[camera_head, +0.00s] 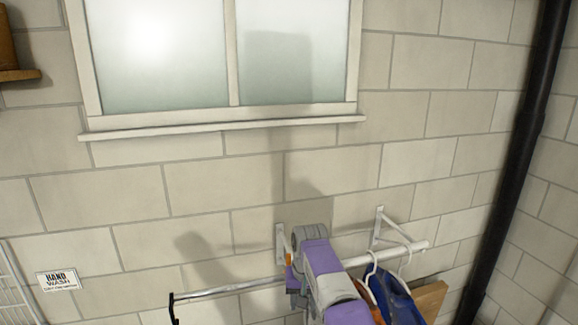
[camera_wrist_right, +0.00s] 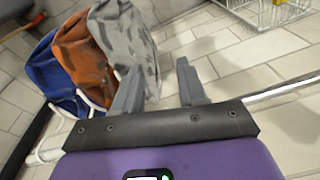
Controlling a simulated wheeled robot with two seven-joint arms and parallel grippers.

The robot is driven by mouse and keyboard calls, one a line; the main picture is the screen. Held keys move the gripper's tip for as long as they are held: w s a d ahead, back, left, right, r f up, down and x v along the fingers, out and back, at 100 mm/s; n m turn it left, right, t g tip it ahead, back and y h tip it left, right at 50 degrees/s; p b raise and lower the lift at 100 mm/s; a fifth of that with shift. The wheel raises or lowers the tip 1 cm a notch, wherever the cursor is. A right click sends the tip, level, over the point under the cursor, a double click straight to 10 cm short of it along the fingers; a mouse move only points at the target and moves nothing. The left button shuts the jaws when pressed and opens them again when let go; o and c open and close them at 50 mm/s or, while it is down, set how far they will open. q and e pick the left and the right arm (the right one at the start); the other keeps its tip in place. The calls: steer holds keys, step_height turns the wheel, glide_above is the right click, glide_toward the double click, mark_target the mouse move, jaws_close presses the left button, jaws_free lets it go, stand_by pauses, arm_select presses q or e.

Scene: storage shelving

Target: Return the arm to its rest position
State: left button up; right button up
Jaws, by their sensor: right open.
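My right arm, purple and grey, reaches up to the clothes rail (camera_head: 225,289) in the head view, its gripper end mostly hidden by its own links. In the right wrist view my right gripper (camera_wrist_right: 158,84) is open, with nothing visible between its two grey fingers. A grey garment (camera_wrist_right: 124,45) hangs just beyond the left finger; I cannot tell whether they touch. An orange garment (camera_wrist_right: 82,50) and a blue garment (camera_wrist_right: 50,75) hang beside it to the left. The blue garment also shows in the head view (camera_head: 397,302), right of my arm. My left gripper is in neither view.
A white bracket (camera_head: 380,226) holds the rail to the block wall. A window with a sill (camera_head: 220,128) is above, and a black pipe (camera_head: 510,170) runs down at the right. A wire basket (camera_wrist_right: 262,14) stands on the tiled floor.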

steer(key=s+d+f+m+y, duration=0.1)
steer(key=s+d+f, duration=0.2)
steer(key=f, duration=0.8)
steer(key=s+d+f+g, duration=0.1)
steer(key=s+d+f, duration=0.25)
steer(key=f, duration=0.65)
steer(key=s+d+f+m+y, duration=0.1)
steer(key=s+d+f, duration=0.25)
steer(key=f, duration=0.75)
steer(key=s+a+f+m+y, duration=0.1)
steer(key=s+a+f, duration=0.15)
steer(key=s, duration=0.95)
steer(key=s+a+f+y, duration=0.1)
steer(key=s+a+f, duration=0.15)
steer(key=s, duration=0.85)
arm_select(q)
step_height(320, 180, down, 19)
steer(key=b, duration=1.9)
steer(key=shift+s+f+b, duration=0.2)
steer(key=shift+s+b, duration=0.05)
steer(key=shift+b, duration=0.05)
arm_select(e)
step_height(320, 180, down, 20)
steer(key=d, duration=0.1)
steer(key=shift+w, duration=0.2)
